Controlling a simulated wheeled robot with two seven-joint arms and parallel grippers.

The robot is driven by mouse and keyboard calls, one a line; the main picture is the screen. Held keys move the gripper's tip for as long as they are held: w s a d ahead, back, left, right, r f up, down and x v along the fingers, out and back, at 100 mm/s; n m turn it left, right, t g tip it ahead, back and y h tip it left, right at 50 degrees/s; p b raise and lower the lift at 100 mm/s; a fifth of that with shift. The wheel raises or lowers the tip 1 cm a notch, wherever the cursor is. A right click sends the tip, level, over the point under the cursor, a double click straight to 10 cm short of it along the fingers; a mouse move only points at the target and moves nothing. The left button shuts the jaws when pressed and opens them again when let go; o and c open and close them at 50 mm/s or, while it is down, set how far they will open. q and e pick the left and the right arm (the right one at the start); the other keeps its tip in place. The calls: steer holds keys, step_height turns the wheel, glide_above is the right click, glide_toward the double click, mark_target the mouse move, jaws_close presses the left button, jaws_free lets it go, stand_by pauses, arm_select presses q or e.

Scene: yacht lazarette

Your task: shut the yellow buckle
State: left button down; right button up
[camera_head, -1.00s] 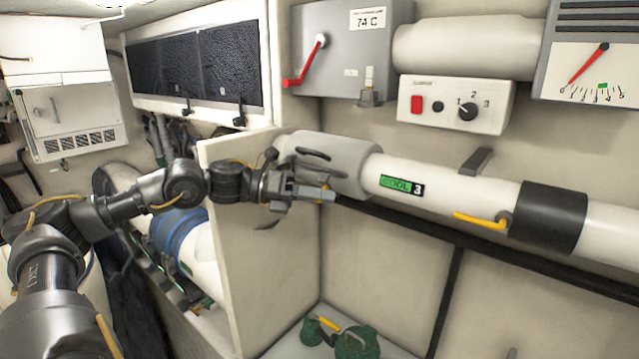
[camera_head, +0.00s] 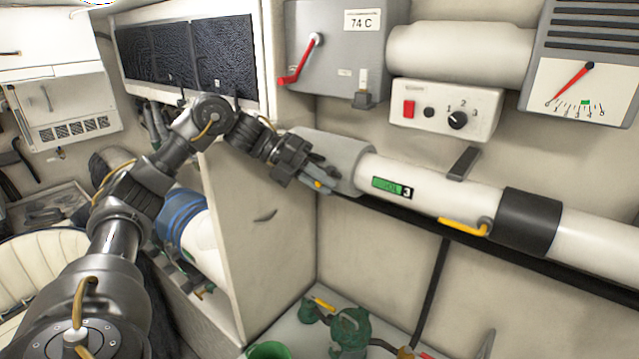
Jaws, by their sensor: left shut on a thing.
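My left gripper (camera_head: 314,180) reaches in from the left and is shut on a small yellow piece (camera_head: 319,184), which looks like part of the yellow buckle. Most of this piece is hidden by the fingers. It sits at the lower front of the grey sleeve (camera_head: 345,152) around the white pipe (camera_head: 440,190). A second yellow part, a lever (camera_head: 462,227), lies along the pipe beside a black band (camera_head: 527,218), apart from my gripper. I cannot tell the buckle's exact position. My right gripper is not in view.
A grey box with a red lever (camera_head: 300,62) and a switch panel (camera_head: 445,108) are on the wall above the pipe. A cream partition (camera_head: 265,235) stands under my left forearm. Green objects (camera_head: 350,328) lie on the floor below. The space in front of the pipe is clear.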

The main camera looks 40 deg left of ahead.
arm_select(q)
steer(key=shift+r, duration=0.1)
stand_by(0.4)
steer(key=c, duration=1.5)
jaws_free()
steer(key=shift+w, duration=0.1)
steer(key=shift+a, duration=0.2)
steer(key=shift+v, duration=5.25)
steer(key=shift+d, duration=0.1)
